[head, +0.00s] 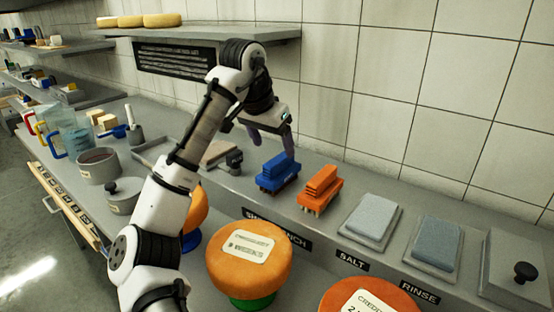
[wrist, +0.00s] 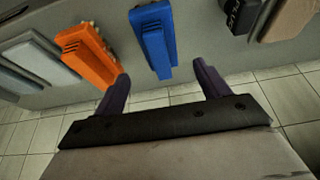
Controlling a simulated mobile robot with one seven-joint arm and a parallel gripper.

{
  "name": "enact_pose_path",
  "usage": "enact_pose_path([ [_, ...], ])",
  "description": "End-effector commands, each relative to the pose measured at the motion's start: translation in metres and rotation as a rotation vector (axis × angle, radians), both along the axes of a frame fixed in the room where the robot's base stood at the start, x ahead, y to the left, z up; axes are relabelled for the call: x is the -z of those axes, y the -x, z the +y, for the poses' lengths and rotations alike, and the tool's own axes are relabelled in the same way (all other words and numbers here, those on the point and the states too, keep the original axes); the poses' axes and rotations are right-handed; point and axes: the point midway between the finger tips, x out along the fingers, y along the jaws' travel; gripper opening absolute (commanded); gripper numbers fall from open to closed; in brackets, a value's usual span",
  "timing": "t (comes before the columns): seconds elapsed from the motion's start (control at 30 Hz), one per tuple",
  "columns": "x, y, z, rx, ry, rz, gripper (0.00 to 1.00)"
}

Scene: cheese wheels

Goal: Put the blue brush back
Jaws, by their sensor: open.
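The blue brush (head: 277,173) stands bristles down on the grey ledge, left of the orange brush (head: 320,190) and apart from it. My gripper (head: 271,143) is open and empty, just above and behind the blue brush in the head view. In the wrist view, the blue brush (wrist: 153,40) lies ahead of the gap between the two fingertips of my gripper (wrist: 161,72). The orange brush (wrist: 88,52) is to its left there. I see no contact with the blue brush.
Grey pads (head: 372,219) and a lidded box (head: 516,268) sit along the ledge to the right. Large cheese wheels (head: 248,256) stand in front. A wall shelf (head: 215,33) hangs above my arm, and the tiled wall is close behind.

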Motion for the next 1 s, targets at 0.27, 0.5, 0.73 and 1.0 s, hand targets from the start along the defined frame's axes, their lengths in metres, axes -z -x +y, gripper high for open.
enact_pose_path([
  [0.27, -0.029, 0.010, 0.007, 0.001, -0.001, 0.001, 0.74],
  [0.5, -0.030, 0.010, 0.007, 0.001, 0.000, 0.001, 0.74],
  [0.73, -0.030, 0.010, 0.007, 0.001, 0.000, 0.001, 0.74],
  [1.0, -0.030, 0.010, 0.007, 0.000, 0.000, 0.001, 0.74],
])
